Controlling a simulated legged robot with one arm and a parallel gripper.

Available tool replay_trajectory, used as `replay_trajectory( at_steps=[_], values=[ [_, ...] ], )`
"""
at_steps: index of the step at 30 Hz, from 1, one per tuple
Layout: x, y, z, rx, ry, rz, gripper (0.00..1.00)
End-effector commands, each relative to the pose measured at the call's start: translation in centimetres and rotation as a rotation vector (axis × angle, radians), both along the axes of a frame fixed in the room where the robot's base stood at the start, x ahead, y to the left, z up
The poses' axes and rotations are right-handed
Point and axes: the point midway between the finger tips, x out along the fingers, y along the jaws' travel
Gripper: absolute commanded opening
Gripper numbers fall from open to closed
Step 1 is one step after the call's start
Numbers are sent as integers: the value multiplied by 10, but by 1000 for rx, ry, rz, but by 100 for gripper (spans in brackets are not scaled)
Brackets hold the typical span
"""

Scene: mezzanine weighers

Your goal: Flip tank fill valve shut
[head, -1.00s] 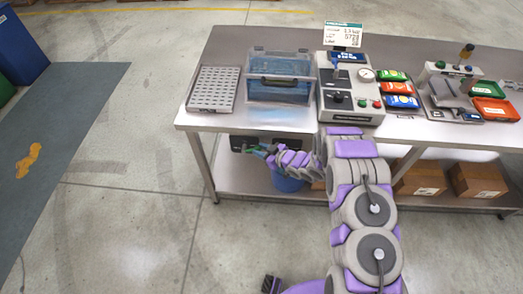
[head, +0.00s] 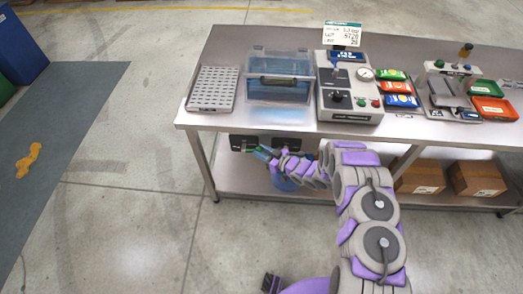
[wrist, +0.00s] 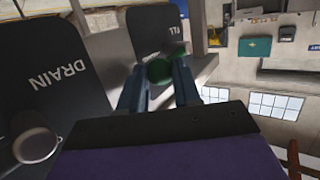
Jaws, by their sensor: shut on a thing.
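A clear tank (head: 280,66) with blue liquid stands on the steel table. Below its front edge is a dark panel (head: 238,143), where my gripper (head: 262,152) reaches from the right. In the wrist view, a dark plate marked FILL (wrist: 150,28) and another marked DRAIN (wrist: 45,60) show close up. My gripper (wrist: 160,72) is shut on the green fill valve handle (wrist: 159,70) in front of the FILL plate. The fingers hide part of the handle, so its exact angle is unclear. A grey round knob (wrist: 36,144) shows by the DRAIN plate.
Cardboard boxes (head: 420,178) sit on the lower shelf at right. A perforated tray (head: 212,88), a control box (head: 348,100) and coloured bins stand on the table (head: 300,138).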

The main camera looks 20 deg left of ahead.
Motion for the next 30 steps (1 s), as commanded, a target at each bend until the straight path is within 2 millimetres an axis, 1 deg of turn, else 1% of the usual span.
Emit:
replay_trajectory(
  at_steps=[1, 2, 9, 20, 21, 24, 30],
  values=[
    [0, -2, -7, 25, 11, -5, 0],
    [0, -3, -9, 43, 16, -5, 0],
    [1, -3, -15, 143, 37, -4, 0],
    [1, -3, -16, 153, 41, -4, 0],
    [1, -3, -16, 153, 41, -4, 35],
    [1, -3, -15, 154, 41, -3, 43],
    [0, -3, -14, 155, 39, -2, 43]
  ],
)
